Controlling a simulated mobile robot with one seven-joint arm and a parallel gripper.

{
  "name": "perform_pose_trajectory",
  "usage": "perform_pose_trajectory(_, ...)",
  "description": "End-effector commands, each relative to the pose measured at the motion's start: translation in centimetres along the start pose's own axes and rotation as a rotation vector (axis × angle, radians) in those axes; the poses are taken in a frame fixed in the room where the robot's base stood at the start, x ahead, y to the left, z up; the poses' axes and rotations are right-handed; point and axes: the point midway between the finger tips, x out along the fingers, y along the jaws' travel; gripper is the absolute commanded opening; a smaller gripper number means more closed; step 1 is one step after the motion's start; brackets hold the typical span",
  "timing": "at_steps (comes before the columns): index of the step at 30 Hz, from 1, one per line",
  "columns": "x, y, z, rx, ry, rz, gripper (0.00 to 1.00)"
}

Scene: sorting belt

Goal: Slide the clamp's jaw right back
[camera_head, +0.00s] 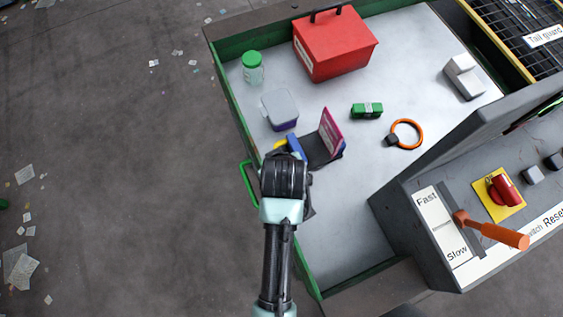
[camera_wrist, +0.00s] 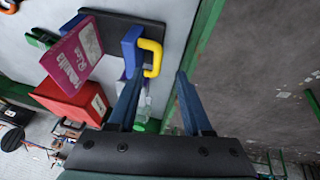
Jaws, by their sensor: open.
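The clamp has a dark base plate (camera_wrist: 92,33) and lies on the white tray top near its left edge. Its blue jaw (camera_wrist: 131,46) carries a yellow handle (camera_wrist: 152,58). In the head view the jaw (camera_head: 296,146) and handle (camera_head: 280,144) show just beyond my wrist. A pink box (camera_wrist: 72,52), labelled Vanilla Rice, stands tilted beside the clamp's far blue end; it also shows in the head view (camera_head: 331,133). Bare plate shows between box and jaw. My gripper (camera_wrist: 157,76) is open and empty, its fingertips close to the handle; contact is unclear. The head view hides the fingers.
A lidded tub (camera_head: 280,107), a green-lidded jar (camera_head: 252,68), a red case (camera_head: 335,45), a green bundle (camera_head: 367,110) and an orange ring (camera_head: 407,132) stand around. The green tray rim (camera_head: 230,110) runs close on the left. A control panel with an orange lever (camera_head: 490,231) stands right.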

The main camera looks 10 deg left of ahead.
Motion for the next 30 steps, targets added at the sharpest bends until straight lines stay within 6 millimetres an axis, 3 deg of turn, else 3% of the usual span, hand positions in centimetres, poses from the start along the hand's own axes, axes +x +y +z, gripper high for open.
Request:
perform_pose_trajectory(6, -3.8, 0.0, 0.0, 0.0, 0.002, 0.001, 0.5)
perform_pose_trajectory(12, -5.8, 0.0, 0.1, 0.0, 0.0, -0.001, 0.5)
perform_pose_trajectory(30, -6.2, -0.1, 0.0, 0.0, -0.001, -0.002, 0.5)
